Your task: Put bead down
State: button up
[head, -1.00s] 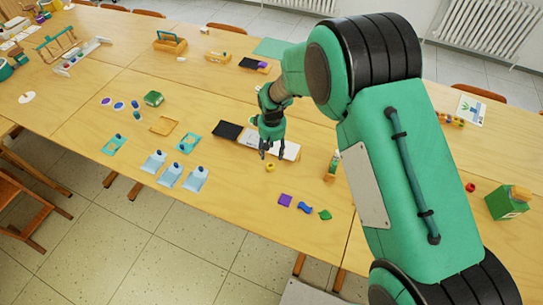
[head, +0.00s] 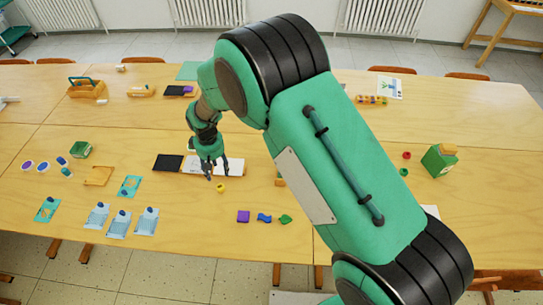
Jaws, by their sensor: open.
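A small yellow bead (head: 221,188) sits on the wooden table in the head view. My gripper (head: 215,176) points down just above and behind it, with its fingers apart and nothing seen between them. The bead appears clear of the fingertips, in front of them. My gripper partly covers a white sheet or board (head: 230,167) lying beside a black one (head: 168,162).
Purple (head: 243,216), blue (head: 264,217) and green (head: 285,219) pieces lie to the right near the front edge. A green box (head: 439,160) stands at right. Bare table lies between bead and front edge.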

jog(key=w+d+r+m+t, duration=0.1)
jog(key=d+r+m, duration=0.1)
jog(key=d+r, duration=0.85)
jog(key=d+r+m+t, duration=0.1)
jog(key=d+r, duration=0.7)
jog(key=r, duration=0.6)
jog(key=s+d+r+m+t, duration=0.1)
jog(key=s+d+r+m, duration=0.1)
jog(key=s+d+r, duration=0.35)
jog(key=s+d+r+m, duration=0.1)
jog(key=s+d+r, duration=0.1)
jog(key=d+r, duration=0.55)
jog(key=s+d+r+m+t, duration=0.1)
jog(key=s+d+r+m, duration=0.1)
jog(key=s+d, duration=0.5)
jog(key=s+d+r+m+t, duration=0.1)
jog(key=s+d+m, duration=0.1)
jog(key=s+d, duration=0.6)
jog(key=s, duration=0.5)
jog(key=shift+d+r+t, duration=0.3)
jog(key=shift+r, duration=0.05)
